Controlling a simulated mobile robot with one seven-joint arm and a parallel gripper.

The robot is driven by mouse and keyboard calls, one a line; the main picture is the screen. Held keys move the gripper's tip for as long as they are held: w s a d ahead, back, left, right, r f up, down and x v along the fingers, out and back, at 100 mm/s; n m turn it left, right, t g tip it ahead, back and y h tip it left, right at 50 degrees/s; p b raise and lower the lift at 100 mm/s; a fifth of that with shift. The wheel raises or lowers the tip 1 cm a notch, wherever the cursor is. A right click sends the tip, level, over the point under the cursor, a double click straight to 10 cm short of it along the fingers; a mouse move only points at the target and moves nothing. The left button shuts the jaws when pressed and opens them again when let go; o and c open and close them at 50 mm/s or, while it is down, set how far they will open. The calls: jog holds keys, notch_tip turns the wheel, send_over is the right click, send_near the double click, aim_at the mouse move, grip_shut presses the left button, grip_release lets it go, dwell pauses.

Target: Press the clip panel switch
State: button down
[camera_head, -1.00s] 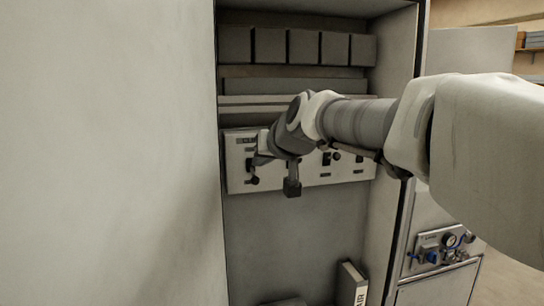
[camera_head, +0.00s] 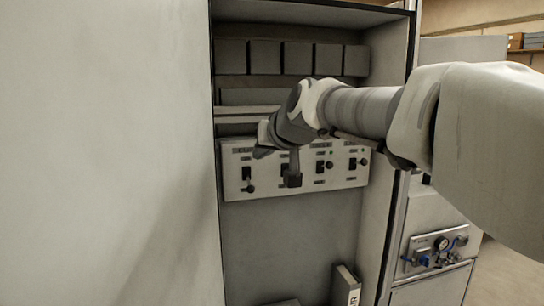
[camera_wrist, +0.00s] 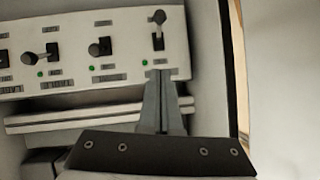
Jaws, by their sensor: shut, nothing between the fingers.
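The switch panel (camera_head: 268,188) is a pale plate with a row of dark lever switches, mounted inside the cabinet. Its labels are too small to read, so I cannot tell which switch is named clip. The head view's leftmost switch (camera_head: 247,178) has its knob low; it appears as the rightmost switch (camera_wrist: 158,30) in the inverted wrist view. My gripper (camera_head: 262,152) is shut and empty, near the panel's upper left. In the wrist view, my gripper's fingertips (camera_wrist: 160,75) lie close to that switch's label, apart from its lever. Part of the panel is hidden behind my wrist.
A horizontal rail (camera_wrist: 90,114) runs beside the panel, with a row of grey boxes (camera_head: 264,57) above it. Cabinet side walls (camera_head: 385,150) flank the panel. A binder (camera_head: 346,286) stands below.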

jog(key=s+d+r+b, duration=0.1)
jog(key=s+d, duration=0.3)
jog(key=s, duration=0.5)
jog(key=shift+r, duration=0.7)
jog(key=s+d+f+m+g+h+p, duration=0.1)
jog(key=s+d+f+g+h+p, duration=0.1)
jog(key=s+d+f, duration=0.4)
jog(key=s+d+f+m+g+h+p, duration=0.1)
jog(key=s+d+f+g+h+p, duration=0.1)
jog(key=s+d+f, duration=0.5)
jog(key=s+f+g+h, duration=0.1)
jog(key=s+f, duration=0.5)
jog(key=s, duration=0.2)
jog(key=shift+s+d+f+m, duration=0.15)
jog(key=shift+s+f+m, duration=0.15)
jog(key=shift+s, duration=0.1)
